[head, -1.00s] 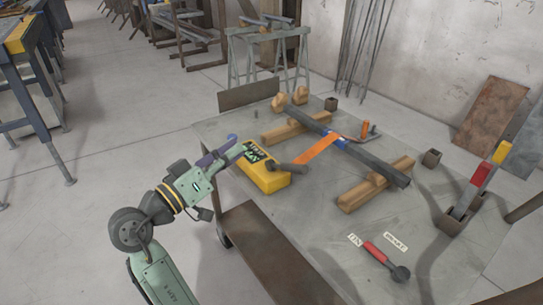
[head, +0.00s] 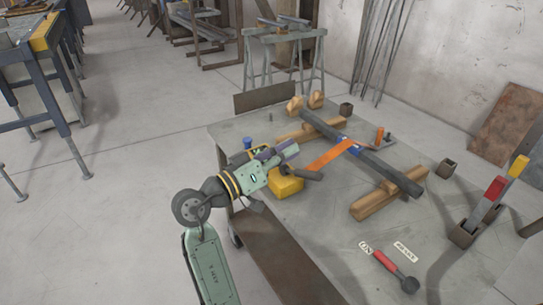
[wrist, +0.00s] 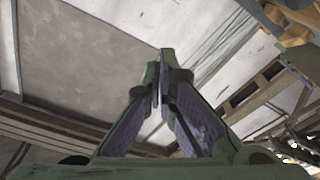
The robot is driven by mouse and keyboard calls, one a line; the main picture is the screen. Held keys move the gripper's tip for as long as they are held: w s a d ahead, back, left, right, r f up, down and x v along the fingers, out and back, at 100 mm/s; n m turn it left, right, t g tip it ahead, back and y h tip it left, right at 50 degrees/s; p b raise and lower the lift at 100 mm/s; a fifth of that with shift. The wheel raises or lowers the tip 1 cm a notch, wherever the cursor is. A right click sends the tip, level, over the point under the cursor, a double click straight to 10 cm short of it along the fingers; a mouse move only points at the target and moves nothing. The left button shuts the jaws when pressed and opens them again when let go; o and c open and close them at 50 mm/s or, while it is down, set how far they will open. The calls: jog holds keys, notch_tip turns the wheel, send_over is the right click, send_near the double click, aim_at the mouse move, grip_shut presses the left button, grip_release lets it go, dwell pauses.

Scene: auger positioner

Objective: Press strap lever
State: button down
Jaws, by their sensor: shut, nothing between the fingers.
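An orange strap (head: 330,156) runs from the blue band (head: 343,140) on a long dark beam (head: 375,165) down toward a yellow box (head: 285,187). A short dark cylindrical handle (head: 305,173) sticks out at the box beside the strap's lower end. I cannot tell for sure whether it is the strap lever. My gripper (head: 294,148) has its purple fingers together and empty. It is in front of the yellow box in the head view and hides much of it, close to the dark handle; contact cannot be told. The fingers also show in the wrist view (wrist: 166,65).
Wooden blocks (head: 388,192) support the beam on the grey table (head: 320,235). A red-handled lever (head: 388,264) lies at the front right by two labels. A bracket with red and yellow levers (head: 490,203) stands at the right. A blue knob (head: 247,142) is behind my gripper.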

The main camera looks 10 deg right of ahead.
aim_at(300, 173)
jog(key=shift+s+d+f+p, duration=0.3)
jog(key=shift+d+f, duration=0.3)
jog(key=shift+f, duration=0.15)
jog(key=shift+s+d+f+p, duration=0.2)
jog(key=shift+d+f+p, duration=0.1)
jog(key=shift+d+f, duration=0.4)
jog(key=shift+a+f, duration=0.1)
